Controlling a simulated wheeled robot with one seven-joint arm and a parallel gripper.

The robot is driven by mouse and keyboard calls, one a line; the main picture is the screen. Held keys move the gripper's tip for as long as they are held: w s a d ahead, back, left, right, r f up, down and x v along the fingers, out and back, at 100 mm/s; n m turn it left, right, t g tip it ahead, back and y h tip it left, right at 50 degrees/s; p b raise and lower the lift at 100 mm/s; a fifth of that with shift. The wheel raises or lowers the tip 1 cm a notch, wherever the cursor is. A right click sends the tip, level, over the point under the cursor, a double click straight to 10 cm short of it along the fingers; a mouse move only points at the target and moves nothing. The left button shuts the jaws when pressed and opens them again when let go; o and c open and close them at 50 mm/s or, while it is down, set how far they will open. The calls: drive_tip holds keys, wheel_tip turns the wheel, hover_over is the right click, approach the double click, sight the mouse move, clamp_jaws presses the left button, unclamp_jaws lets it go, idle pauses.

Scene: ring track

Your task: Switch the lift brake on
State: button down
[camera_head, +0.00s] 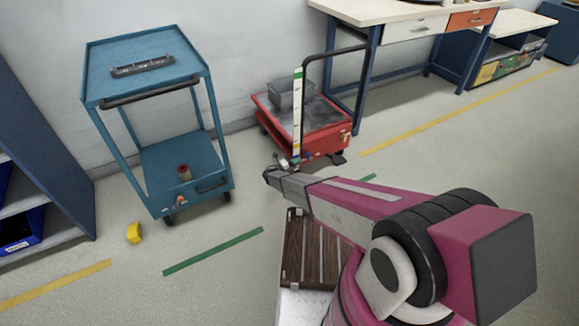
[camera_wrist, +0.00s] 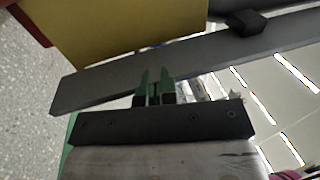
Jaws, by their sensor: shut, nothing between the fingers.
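The red lift cart (camera_head: 325,143) stands near the wall in the head view, with a black push handle (camera_head: 305,100) and a grey box (camera_head: 291,93) on its platform. A white upright strip with coloured marks (camera_head: 298,115) rises at its near left corner. My gripper (camera_head: 279,161) is near the cart's front left corner. In the wrist view its green fingers (camera_wrist: 155,88) are shut and empty, in front of a grey bar (camera_wrist: 100,88). Contact is unclear.
A blue trolley (camera_head: 185,165) stands left of the red cart, with a yellow tape roll (camera_head: 134,233) on the floor beside it. A workbench (camera_head: 405,18) is behind right. Floor between the green line (camera_head: 213,251) and the trolley is mostly clear.

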sight(306, 154)
drive_tip(key=shift+x, duration=1.6)
drive_tip(key=shift+w+d+r, duration=0.3)
drive_tip(key=shift+d+r, duration=0.15)
drive_tip(key=shift+r, duration=0.05)
drive_tip(key=shift+w+d+r, duration=0.35)
drive_tip(key=shift+d+r, duration=0.1)
drive_tip(key=shift+r, duration=0.05)
